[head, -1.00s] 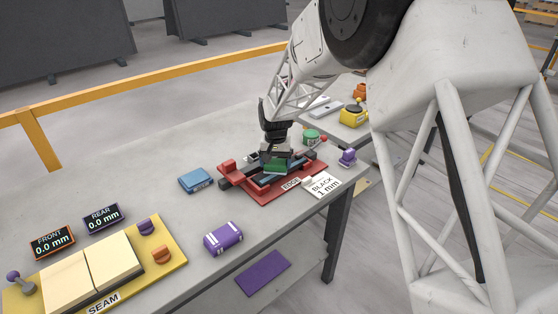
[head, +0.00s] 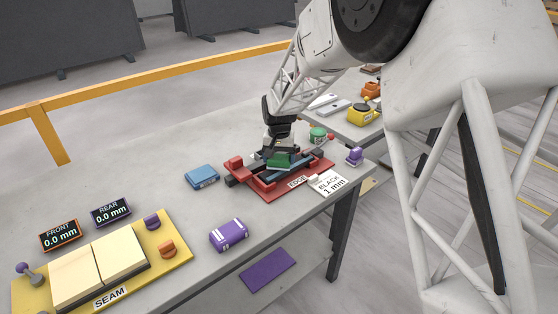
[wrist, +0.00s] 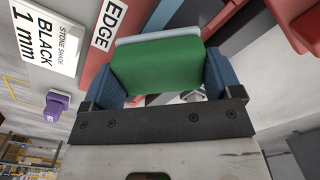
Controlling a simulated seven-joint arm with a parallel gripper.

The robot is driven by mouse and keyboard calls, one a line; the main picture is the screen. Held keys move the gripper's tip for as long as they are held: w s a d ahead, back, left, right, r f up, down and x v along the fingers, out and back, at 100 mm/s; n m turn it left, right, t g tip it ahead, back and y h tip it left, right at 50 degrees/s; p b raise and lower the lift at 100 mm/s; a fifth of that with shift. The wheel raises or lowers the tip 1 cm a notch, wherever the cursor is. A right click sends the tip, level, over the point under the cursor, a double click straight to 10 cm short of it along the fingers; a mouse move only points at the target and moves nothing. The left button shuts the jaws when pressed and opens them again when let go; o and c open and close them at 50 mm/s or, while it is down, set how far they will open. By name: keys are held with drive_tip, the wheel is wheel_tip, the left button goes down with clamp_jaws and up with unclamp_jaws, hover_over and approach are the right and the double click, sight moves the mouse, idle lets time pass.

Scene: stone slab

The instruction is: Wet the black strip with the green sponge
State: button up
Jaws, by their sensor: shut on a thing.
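My gripper (head: 279,150) is shut on the green sponge (head: 280,160), low over the red fixture (head: 288,187) labelled EDGE. In the wrist view the sponge (wrist: 158,66) sits between two blue finger pads, with a pale blue band along its far edge. A dark blue-grey strip (head: 263,175), which looks like the black strip, lies along the fixture, partly hidden by the sponge and gripper. I cannot tell whether the sponge touches it or whether the strip is wet. A card (head: 328,183) beside the fixture reads BLACK 1 mm.
A blue block (head: 202,177) and a purple block (head: 228,235) stand left of the fixture. A small purple item (head: 354,156) and a green round container (head: 318,135) are close to its right end. The yellow SEAM board (head: 176,240) is at front left.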

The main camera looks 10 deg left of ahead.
drive_tip(key=shift+r, duration=2.25)
drive_tip(key=shift+r, duration=0.15)
drive_tip(key=shift+r, duration=1.35)
drive_tip(key=shift+s, duration=0.1)
